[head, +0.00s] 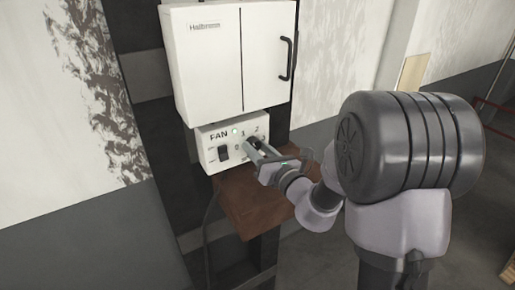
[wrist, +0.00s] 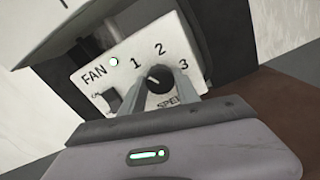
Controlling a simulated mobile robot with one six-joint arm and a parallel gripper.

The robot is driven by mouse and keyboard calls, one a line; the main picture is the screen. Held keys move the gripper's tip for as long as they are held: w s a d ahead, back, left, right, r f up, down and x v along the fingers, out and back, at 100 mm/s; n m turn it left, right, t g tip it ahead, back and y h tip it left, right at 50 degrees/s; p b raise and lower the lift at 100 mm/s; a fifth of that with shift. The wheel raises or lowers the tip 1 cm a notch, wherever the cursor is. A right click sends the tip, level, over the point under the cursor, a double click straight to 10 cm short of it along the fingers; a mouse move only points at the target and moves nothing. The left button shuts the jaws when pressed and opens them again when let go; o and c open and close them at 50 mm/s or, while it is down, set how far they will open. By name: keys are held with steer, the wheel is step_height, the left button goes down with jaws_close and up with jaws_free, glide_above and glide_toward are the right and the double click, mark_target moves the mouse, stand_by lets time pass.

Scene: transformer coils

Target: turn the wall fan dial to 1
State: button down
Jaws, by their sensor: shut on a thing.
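The fan control box (head: 207,160) is white, marked FAN, with numbers around a dark round dial. In the wrist view the dial (wrist: 159,80) sits on the tilted white panel (wrist: 90,83), below the 2 and between the 1 and the 3. A small pale mark shows on the dial's upper left part; its exact setting is hard to tell. My gripper (wrist: 160,88) is shut on the dial, one finger on each side. In the head view my gripper (head: 253,146) reaches the box from the right and hides the dial.
A black rocker switch (head: 223,153) and a lit green lamp (head: 236,131) are on the panel, left of the dial. A white cabinet (head: 205,65) with a dark handle is directly above. A brown block (head: 240,205) is below the box.

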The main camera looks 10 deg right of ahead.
steer(key=shift+r, duration=0.1)
steer(key=c, duration=0.9)
jaws_free()
steer(key=b+v, duration=1.3)
steer(key=v, duration=0.4)
steer(key=shift+s, duration=0.2)
